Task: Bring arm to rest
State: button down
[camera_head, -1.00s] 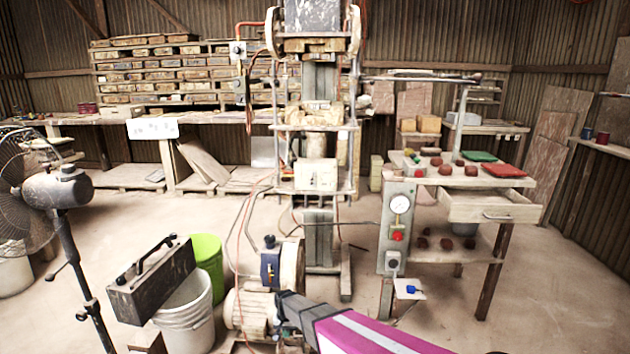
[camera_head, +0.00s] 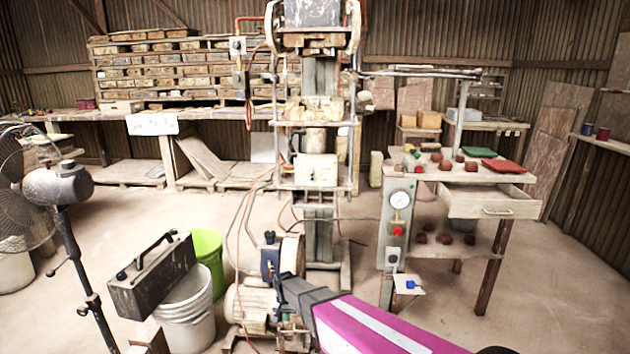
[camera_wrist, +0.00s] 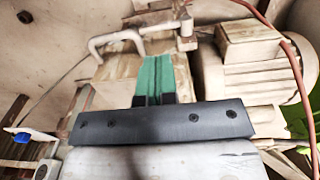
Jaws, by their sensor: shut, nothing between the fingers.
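My gripper shows in the wrist view (camera_wrist: 163,62) as two green fingers pressed together above a dark bar, with nothing between them. It points toward a pale machine body with a bent pipe handle (camera_wrist: 115,42). In the head view my magenta arm with a dark end reaches in from the bottom edge, low in front of the tile press (camera_head: 318,170). The dark end overlaps the motor unit (camera_head: 285,258) at the press's foot; I cannot tell whether they touch. The fingers are not clear in the head view.
A white bucket (camera_head: 187,312), a black toolbox (camera_head: 152,276), a green bin (camera_head: 208,250) and a fan (camera_head: 58,185) stand left. A worktable with an open drawer (camera_head: 492,204) and a gauge post (camera_head: 398,225) stands right. Cables hang near the press. The floor at front right is clear.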

jog(key=shift+r, duration=0.7)
